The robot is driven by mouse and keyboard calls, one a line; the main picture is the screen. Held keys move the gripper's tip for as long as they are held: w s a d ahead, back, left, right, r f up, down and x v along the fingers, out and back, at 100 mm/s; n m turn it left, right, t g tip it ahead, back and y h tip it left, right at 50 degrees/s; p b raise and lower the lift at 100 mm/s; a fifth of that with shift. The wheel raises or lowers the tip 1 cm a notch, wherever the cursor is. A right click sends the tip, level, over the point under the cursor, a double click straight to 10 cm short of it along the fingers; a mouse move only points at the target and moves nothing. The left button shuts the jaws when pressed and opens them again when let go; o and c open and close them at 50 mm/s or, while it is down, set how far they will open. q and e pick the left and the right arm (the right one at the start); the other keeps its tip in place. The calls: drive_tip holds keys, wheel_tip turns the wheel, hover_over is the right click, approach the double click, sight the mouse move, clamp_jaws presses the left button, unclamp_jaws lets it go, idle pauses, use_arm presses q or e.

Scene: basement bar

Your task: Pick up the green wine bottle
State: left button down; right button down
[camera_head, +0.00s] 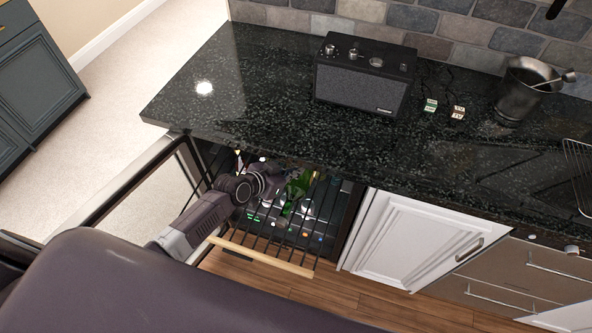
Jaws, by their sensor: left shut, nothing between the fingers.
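The green wine bottle (290,208) is low inside the open wine cooler under the black counter, and its upper part shows bright green. My left gripper (277,177) reaches into the cooler just left of the bottle. It is shut with nothing held. Its fingertips are small and dark here, and I cannot tell whether they touch the bottle. Part of the bottle is hidden by the rack bars and the gripper. My right gripper is out of view.
A wire rack with a wooden front strip (262,258) is pulled out of the cooler. The cooler's glass door (139,196) stands open at left. The black granite counter (230,100) overhangs above, holding a radio (362,85) and a metal bucket (519,92). A white cabinet (412,240) stands right.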

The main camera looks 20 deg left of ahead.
use_arm(q)
drive_tip(key=shift+s+f, duration=0.2)
drive_tip(key=shift+f, duration=0.2)
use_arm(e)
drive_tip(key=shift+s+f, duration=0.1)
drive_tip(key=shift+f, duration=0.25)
